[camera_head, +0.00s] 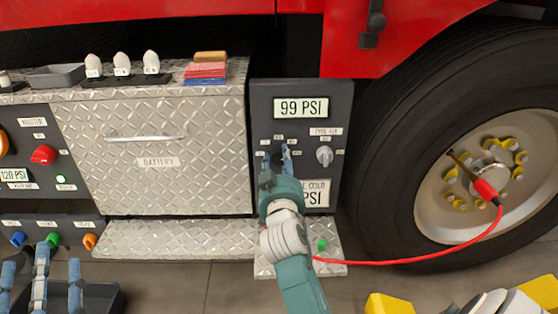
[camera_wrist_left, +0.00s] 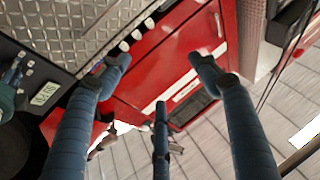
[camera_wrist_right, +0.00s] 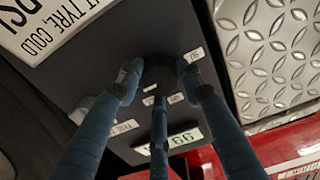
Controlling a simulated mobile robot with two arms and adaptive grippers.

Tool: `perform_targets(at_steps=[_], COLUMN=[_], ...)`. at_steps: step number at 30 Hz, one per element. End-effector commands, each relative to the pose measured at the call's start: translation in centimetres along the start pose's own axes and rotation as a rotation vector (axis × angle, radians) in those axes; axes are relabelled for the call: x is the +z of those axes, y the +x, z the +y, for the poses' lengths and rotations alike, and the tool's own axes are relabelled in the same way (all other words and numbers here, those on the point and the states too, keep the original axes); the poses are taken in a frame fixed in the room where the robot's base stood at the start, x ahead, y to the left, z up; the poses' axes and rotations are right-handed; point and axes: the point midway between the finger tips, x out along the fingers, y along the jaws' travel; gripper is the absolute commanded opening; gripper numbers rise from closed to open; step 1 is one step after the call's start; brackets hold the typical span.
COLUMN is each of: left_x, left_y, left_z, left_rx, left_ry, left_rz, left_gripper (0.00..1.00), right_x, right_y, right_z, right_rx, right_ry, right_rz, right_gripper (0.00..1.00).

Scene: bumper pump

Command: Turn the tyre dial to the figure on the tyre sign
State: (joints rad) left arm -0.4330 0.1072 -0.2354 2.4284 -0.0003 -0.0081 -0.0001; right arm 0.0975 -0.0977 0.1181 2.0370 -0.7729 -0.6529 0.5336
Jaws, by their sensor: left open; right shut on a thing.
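The dark tyre panel (camera_head: 263,118) stands left of the big tyre, with a lit display (camera_head: 301,107) reading 99 PSI. My right gripper (camera_head: 279,152) is at the dial on the panel's left half. In the right wrist view its fingers (camera_wrist_right: 160,80) are shut around the dark round dial (camera_wrist_right: 159,70). The tyre sign (camera_head: 318,191) is low on the panel; "COLD" and "PSI" show, but my arm hides its figure. In the right wrist view the sign (camera_wrist_right: 50,28) is cut off, figure out of frame. My left gripper (camera_head: 42,262) is open and empty at lower left.
A grey selector knob (camera_head: 324,155) sits right of the dial. A red hose (camera_head: 420,262) runs from the step to the wheel. A battery drawer (camera_head: 158,150) lies between the panels.

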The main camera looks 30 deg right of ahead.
Motion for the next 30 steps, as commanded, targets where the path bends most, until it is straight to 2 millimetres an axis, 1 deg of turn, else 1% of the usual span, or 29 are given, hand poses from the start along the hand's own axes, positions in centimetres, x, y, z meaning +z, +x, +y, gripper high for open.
perform_targets(at_steps=[2,5,8,10,13,15,17,18,20,21,25,27,30], left_x=[0.6,2.4,4.7,6.7,9.9,12.1,13.8,14.9,16.2,17.0,18.8,19.3,19.7], left_y=[0.0,-0.2,-0.8,-1.5,-3.2,-5.0,-6.7,-7.9,-9.9,-11.2,-15.6,-17.8,-20.5], left_z=[-0.1,-0.4,-0.7,-1.0,-1.4,-1.8,-2.1,-2.3,-2.5,-2.6,-3.1,-3.2,-3.4], left_rx=[-0.003,-0.008,-0.014,-0.019,-0.028,-0.036,-0.043,-0.047,-0.053,-0.058,-0.072,-0.078,-0.085], left_ry=[0.002,0.005,0.008,0.01,0.013,0.015,0.015,0.015,0.015,0.015,0.013,0.011,0.008], left_rz=[-0.032,-0.114,-0.225,-0.324,-0.487,-0.608,-0.711,-0.778,-0.876,-0.939,-1.125,-1.214,-1.319], left_gripper=[0.63,0.63,0.63,0.63,0.63,0.63,0.63,0.63,0.63,0.63,0.63,0.63,0.63], right_x=[0.0,-0.1,-0.1,-0.2,-0.2,-0.2,-0.2,-0.2,-0.2,-0.2,-0.2,-0.2,-0.1], right_y=[0.0,0.0,0.0,0.0,0.0,0.0,0.0,0.0,0.0,0.0,0.0,0.0,0.0], right_z=[0.0,0.0,0.0,0.0,0.0,0.0,0.0,0.0,0.0,0.0,0.0,0.0,0.0], right_rx=[0.0,0.001,0.001,0.0,0.0,0.0,0.0,-0.001,0.0,0.0,0.0,-0.001,0.0], right_ry=[-0.013,-0.042,-0.089,-0.131,-0.203,-0.258,-0.308,-0.34,-0.389,-0.421,-0.523,-0.573,-0.637], right_rz=[-0.001,-0.002,-0.004,-0.004,-0.004,-0.004,-0.004,-0.004,-0.003,-0.004,-0.002,-0.002,-0.003], right_gripper=[0.11,0.11,0.1,0.1,0.1,0.1,0.1,0.1,0.1,0.1,0.1,0.1,0.1])
